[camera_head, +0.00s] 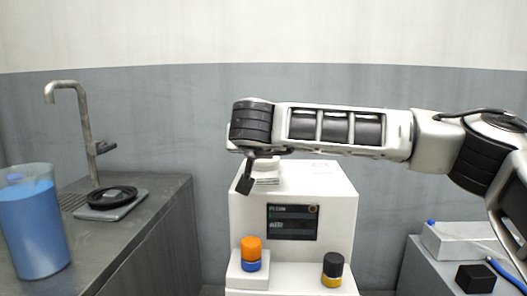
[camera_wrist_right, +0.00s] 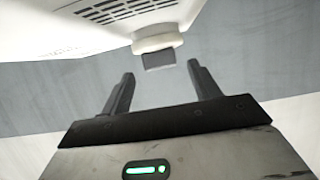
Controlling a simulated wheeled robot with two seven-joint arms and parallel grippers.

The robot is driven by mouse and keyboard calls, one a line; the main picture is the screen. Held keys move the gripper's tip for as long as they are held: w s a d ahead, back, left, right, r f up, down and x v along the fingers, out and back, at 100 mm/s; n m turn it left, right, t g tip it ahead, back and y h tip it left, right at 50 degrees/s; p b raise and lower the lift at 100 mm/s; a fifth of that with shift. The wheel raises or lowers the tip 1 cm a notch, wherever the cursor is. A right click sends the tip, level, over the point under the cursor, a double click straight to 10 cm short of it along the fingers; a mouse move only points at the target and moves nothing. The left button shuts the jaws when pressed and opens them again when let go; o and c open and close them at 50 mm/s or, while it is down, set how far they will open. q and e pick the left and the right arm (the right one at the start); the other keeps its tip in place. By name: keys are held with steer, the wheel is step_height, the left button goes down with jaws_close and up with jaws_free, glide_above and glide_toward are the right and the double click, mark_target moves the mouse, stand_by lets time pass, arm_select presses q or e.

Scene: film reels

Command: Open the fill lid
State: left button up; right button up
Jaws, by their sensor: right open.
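The white machine (camera_head: 338,190) with a dark display stands in the middle of the head view. Its fill lid seems to be the pale raised piece (camera_head: 267,176) on top, partly hidden behind my right gripper (camera_head: 246,180). In the right wrist view a rounded off-white lid (camera_wrist_right: 157,42) with a dark grey tab (camera_wrist_right: 159,61) sticks out from the machine's vented body (camera_wrist_right: 85,22). My right gripper (camera_wrist_right: 160,72) is open, and the tab shows between its fingertips, apparently not gripped. Whether a finger touches it I cannot tell. My left gripper is not in view.
An orange-and-blue container (camera_head: 251,252) and a black-and-yellow one (camera_head: 332,268) stand on the machine's front ledges. At left, a counter holds a blue-filled jug (camera_head: 36,232), a tap (camera_head: 88,135) and a black ring (camera_head: 112,196). A black block (camera_head: 475,278) lies at right.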

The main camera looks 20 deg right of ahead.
steer(key=shift+x, duration=2)
steer(key=shift+a, duration=0.1)
